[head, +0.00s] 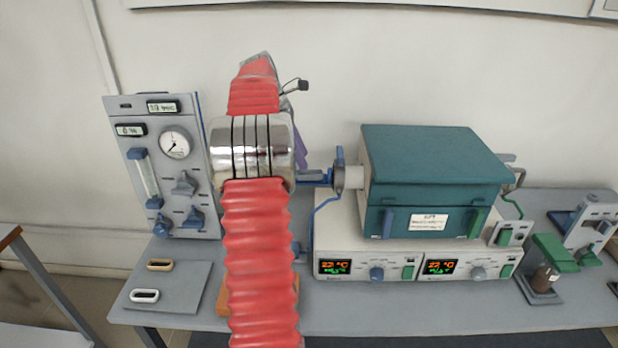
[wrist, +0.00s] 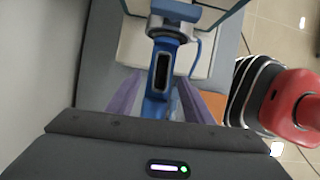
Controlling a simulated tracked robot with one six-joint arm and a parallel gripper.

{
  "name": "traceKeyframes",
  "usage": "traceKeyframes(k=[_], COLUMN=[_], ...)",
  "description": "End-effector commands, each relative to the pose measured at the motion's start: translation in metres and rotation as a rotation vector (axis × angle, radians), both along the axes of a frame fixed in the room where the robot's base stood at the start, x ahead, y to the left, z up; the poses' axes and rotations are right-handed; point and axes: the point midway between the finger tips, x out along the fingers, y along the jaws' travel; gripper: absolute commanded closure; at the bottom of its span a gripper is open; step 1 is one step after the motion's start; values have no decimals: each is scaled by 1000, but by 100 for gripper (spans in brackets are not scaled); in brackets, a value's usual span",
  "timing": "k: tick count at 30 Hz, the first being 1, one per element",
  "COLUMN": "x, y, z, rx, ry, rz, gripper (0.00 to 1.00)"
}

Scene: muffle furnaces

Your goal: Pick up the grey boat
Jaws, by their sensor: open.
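The grey boat (wrist: 154,72), a narrow trough with a pale rim and dark inside, lies on a blue ledge (wrist: 163,48) in the wrist view. My gripper (wrist: 160,82) has two purple fingers, spread apart on either side of the boat's line, with a gap to it on each side. Nothing shows held between them. In the head view the blue ledge (head: 314,182) sticks out left of the furnace tube, and my gripper (head: 301,150) is mostly hidden behind my red arm. I cannot make out the grey boat there.
A teal furnace (head: 430,170) stands on a white control unit (head: 345,240) to the right. A gas panel (head: 165,165) stands at the left. A tan boat (head: 160,265) and a white boat (head: 145,296) lie on a grey mat (head: 185,290).

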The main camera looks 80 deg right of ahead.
Motion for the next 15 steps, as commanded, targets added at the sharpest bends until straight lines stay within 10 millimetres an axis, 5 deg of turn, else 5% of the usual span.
traceKeyframes(k=[15], x=[-19], y=[-1], z=[-47], rx=[1], ry=[0], rz=[0], gripper=[53])
